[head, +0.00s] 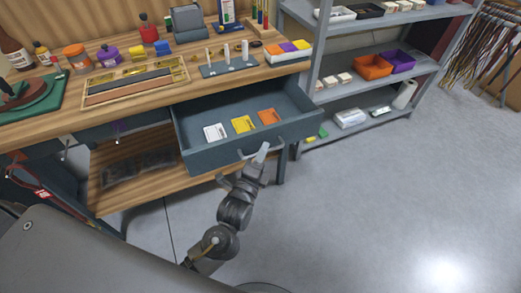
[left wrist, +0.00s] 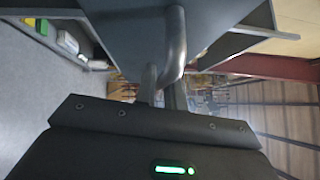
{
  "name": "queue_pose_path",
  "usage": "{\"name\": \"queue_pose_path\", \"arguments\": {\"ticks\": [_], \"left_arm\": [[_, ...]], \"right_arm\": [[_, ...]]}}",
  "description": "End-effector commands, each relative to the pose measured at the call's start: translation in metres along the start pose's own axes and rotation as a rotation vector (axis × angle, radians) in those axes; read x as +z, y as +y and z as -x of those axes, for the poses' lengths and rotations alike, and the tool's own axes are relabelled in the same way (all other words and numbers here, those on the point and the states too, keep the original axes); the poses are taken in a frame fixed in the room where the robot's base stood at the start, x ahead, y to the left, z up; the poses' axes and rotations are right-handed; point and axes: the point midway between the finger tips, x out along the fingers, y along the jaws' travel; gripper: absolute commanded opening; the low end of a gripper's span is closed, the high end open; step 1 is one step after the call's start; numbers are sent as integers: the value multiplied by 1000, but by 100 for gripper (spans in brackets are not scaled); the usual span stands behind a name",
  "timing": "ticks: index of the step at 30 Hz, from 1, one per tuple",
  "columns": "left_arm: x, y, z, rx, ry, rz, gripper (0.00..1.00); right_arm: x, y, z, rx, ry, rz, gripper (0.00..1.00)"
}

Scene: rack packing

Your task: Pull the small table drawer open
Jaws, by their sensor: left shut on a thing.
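The small table drawer (head: 195,157) is blue-grey and stands pulled out from under the wooden workbench (head: 140,112). A white, a yellow and an orange card lie flat inside it. Its bar handle (head: 243,155) is on the front panel. My left gripper (head: 256,162) is at the drawer front, shut on the handle. In the left wrist view the handle (left wrist: 177,40) runs down between my left gripper's fingers (left wrist: 162,92), with the drawer front behind it. The fingers partly hide the handle. My right gripper is in neither view.
The bench top carries bottles, jars, a wooden tray (head: 135,82) and a peg rack (head: 228,66). A grey shelf unit (head: 340,97) with bins stands close to the drawer's right. The lower bench shelf (head: 110,195) is below. The floor (head: 390,210) in front is clear.

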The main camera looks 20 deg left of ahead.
Motion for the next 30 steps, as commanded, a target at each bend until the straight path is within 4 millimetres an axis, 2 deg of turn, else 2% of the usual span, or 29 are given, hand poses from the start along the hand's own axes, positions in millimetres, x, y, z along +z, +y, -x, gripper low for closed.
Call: {"name": "queue_pose_path", "arguments": {"ticks": [3, 4, 9, 17, 20, 30], "left_arm": [[-2, 0, 0, 0, 4, 1, 0], [-1, 0, 0, -1, 4, 1, 13], [0, 0, 0, 0, 2, 0, 32], [1, 0, 1, 0, 0, 0, 32], [0, 1, 8, 1, 0, 0, 32], [0, 2, 71, 3, 1, 0, 32]], "right_arm": [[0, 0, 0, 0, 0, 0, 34], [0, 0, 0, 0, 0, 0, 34], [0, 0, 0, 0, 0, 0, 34], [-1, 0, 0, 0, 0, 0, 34], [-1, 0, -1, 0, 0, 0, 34], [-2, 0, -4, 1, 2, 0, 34]]}}
